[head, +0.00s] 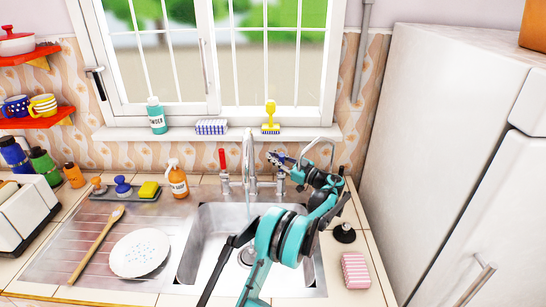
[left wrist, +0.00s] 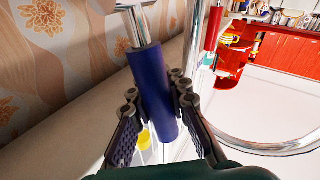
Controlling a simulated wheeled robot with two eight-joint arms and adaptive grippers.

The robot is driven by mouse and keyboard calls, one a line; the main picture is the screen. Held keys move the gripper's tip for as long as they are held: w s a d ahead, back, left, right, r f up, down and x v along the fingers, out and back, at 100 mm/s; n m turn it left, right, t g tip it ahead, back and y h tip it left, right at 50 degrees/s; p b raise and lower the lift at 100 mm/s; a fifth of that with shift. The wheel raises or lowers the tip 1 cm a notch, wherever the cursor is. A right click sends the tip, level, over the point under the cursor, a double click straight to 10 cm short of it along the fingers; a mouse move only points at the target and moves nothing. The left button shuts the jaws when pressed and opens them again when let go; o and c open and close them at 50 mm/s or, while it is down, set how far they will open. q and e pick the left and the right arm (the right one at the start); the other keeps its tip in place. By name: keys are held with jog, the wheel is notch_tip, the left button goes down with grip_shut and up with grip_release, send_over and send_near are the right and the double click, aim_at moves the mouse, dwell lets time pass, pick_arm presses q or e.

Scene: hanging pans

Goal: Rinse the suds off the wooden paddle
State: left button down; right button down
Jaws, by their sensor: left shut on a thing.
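The wooden paddle (head: 97,245) lies slantwise on the metal drainboard, left of a white plate; I cannot make out suds on it. The metal tap (head: 248,160) stands behind the sink (head: 205,228), with a red lever on its left. My left gripper (head: 276,160) is at the right side of the tap, above the sink's back edge. In the left wrist view its fingers are shut around the blue handle (left wrist: 155,95) of the tap. My right gripper is not in view.
The white plate (head: 139,253) with blue specks lies on the drainboard (head: 75,222). A pink striped block (head: 355,270) and a black plug (head: 344,232) are right of the sink.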

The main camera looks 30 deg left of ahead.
pick_arm(q)
jog(key=shift+s+d+n, duration=0.15)
jog(key=shift+s+n, duration=0.05)
jog(key=shift+n, duration=0.2)
jog(key=c, duration=1.5)
grip_release()
jog(key=d, duration=0.4)
jog(key=d+f, duration=0.1)
jog(key=d, duration=0.3)
jog(key=d+f, duration=0.1)
jog(key=d, duration=0.3)
jog(key=shift+s, duration=0.1)
jog(key=shift+a, duration=0.1)
